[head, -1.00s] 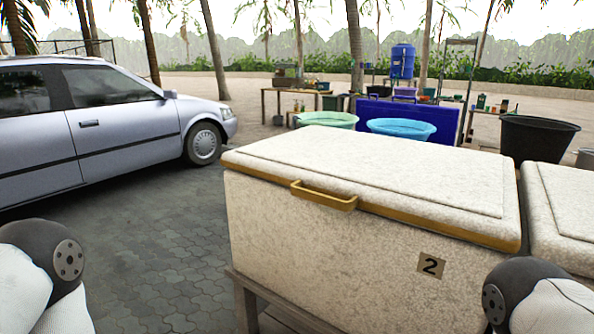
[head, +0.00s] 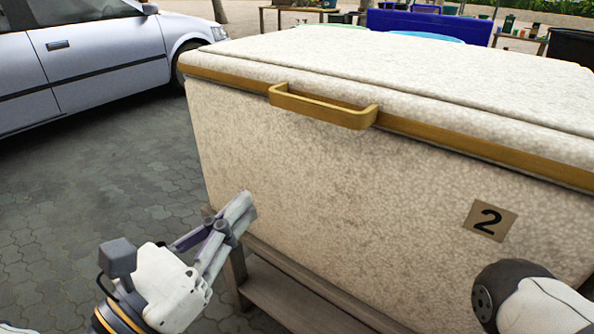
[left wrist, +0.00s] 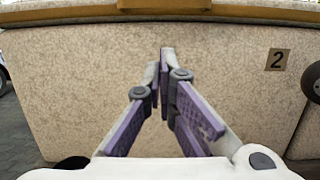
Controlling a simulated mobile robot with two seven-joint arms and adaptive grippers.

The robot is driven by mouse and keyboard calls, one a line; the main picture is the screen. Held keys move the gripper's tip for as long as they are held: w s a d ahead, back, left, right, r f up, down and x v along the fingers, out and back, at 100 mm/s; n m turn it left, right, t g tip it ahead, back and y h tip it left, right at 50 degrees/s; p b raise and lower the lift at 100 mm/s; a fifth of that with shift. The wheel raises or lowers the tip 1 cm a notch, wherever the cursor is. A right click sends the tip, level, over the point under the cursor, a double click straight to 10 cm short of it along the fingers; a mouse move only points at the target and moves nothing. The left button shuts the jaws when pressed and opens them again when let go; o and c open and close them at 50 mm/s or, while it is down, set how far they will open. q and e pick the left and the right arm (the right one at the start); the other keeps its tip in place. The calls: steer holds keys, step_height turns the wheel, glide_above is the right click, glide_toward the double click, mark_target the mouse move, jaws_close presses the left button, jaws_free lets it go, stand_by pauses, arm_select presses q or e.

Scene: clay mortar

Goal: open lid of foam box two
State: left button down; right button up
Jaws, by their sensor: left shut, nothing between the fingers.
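Foam box two (head: 330,160) is a large speckled white box with a "2" label on its front. Its lid (head: 430,75) lies closed on top, with a tan edge strip and a tan handle (head: 322,108) on the front. My left gripper (head: 246,200) is shut and empty, in front of the box's lower left front, below the handle. In the left wrist view, the box front (left wrist: 80,70) fills the picture behind the shut fingers (left wrist: 163,55), and the handle (left wrist: 165,4) is cut off at the top. My right gripper is out of view; only part of that arm shows.
The box stands on a wooden stand (head: 290,285). A silver car (head: 85,60) is parked at the left on grey paving (head: 100,190), which is clear between car and box. A blue chest (head: 430,24) and tables stand behind.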

arm_select(q)
steer(key=r+b+x, duration=0.1)
steer(key=b+x, duration=0.2)
steer(key=x, duration=0.3)
steer(key=r+b+x, duration=0.1)
steer(key=b+x, duration=0.2)
steer(key=x, duration=0.3)
steer(key=shift+s+r, duration=0.3)
steer(key=shift+r, duration=0.05)
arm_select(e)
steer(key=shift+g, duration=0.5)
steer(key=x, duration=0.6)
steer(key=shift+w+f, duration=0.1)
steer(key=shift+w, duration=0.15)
arm_select(q)
steer(key=shift+r, duration=0.1)
